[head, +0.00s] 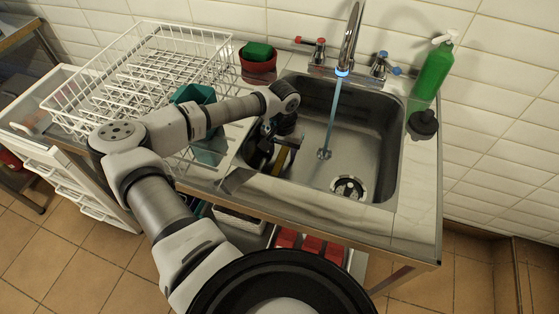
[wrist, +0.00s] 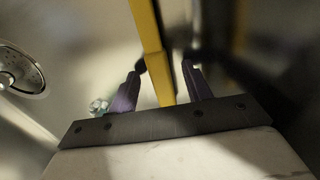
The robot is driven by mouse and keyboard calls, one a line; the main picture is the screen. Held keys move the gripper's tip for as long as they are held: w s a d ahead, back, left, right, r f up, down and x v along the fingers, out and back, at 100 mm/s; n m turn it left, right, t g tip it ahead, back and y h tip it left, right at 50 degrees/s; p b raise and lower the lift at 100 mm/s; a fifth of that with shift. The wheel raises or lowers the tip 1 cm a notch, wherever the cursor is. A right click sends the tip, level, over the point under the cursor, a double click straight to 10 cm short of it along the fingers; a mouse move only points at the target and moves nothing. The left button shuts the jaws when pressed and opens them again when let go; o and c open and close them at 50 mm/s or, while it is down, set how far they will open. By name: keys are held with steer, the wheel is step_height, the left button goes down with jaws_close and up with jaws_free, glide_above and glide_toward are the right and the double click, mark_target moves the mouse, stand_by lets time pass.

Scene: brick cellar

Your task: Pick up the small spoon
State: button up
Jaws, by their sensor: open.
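My gripper (wrist: 162,68) is open inside the sink, its two dark purple fingers apart. A long yellow bar (wrist: 151,30) runs between the fingers in the wrist view, with a gap showing at each side. A yellow strip (head: 281,160) also shows beside my gripper in the head view, against the left wall of the sink. The bar looks like a handle, but its far end is out of view, and I cannot tell whether it belongs to the small spoon. No spoon bowl is visible in either view.
The steel sink (head: 385,125) has a drain (head: 348,187) and water running from the tap (head: 351,40). The sink's right side is clear.

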jaws_close()
steer(key=shift+r, duration=0.1)
